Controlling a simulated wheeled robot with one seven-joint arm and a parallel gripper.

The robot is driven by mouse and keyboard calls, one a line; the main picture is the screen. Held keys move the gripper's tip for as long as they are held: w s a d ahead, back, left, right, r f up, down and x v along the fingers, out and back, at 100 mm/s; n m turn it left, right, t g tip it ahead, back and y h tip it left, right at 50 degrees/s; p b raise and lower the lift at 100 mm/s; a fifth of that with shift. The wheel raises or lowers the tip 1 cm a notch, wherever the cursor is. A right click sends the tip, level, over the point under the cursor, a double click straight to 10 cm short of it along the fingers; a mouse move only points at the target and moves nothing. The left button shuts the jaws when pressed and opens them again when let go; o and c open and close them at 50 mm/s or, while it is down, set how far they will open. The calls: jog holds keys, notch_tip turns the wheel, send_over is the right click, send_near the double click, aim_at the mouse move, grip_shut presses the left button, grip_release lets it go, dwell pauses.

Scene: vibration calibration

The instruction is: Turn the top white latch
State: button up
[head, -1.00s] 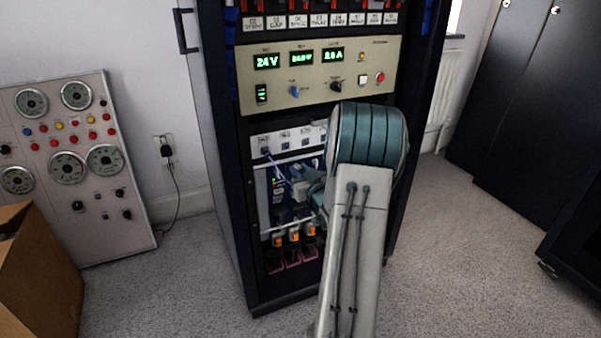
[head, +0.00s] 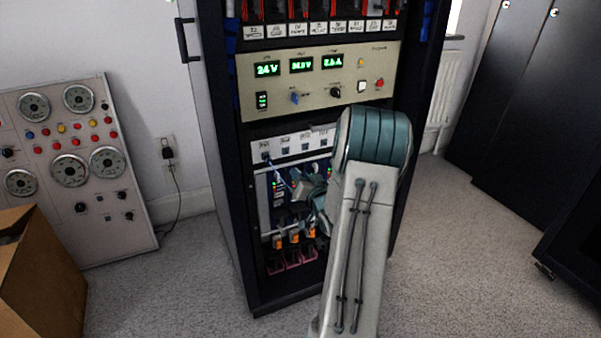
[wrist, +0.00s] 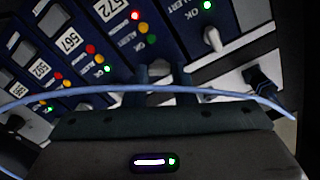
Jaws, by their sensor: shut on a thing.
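In the wrist view, my gripper (wrist: 163,76) reaches to the front of a row of dark blue modules. Its two dark fingers stand close together, shut on a small pale piece that looks like a white latch; the fingers hide most of it. Another white latch (wrist: 213,40) sticks out of the module to the right, clear of my fingers. In the head view, my gripper (head: 306,187) is inside the rack at the module row, partly hidden by my arm. I cannot make out the held latch there.
A blue cable (wrist: 212,90) runs across in front of my fingers. A dark plug (wrist: 262,82) sits to the right. The rack (head: 227,190) has a power panel (head: 318,92) above. A cardboard box (head: 40,265) stands at lower left.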

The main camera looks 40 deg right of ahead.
jog(key=m+p, duration=0.7)
jog(key=m, duration=0.5)
jog(key=shift+d+p, duration=0.1)
jog(key=shift+p, duration=0.2)
jog(key=shift+f+m, duration=0.1)
jog(key=shift+m, duration=0.3)
jog(key=o, duration=1)
jog(key=shift+s, duration=0.1)
jog(key=p+v, duration=0.2)
jog(key=v, duration=1.1)
jog(key=shift+s+p, duration=0.3)
jog(key=shift+p, duration=0.05)
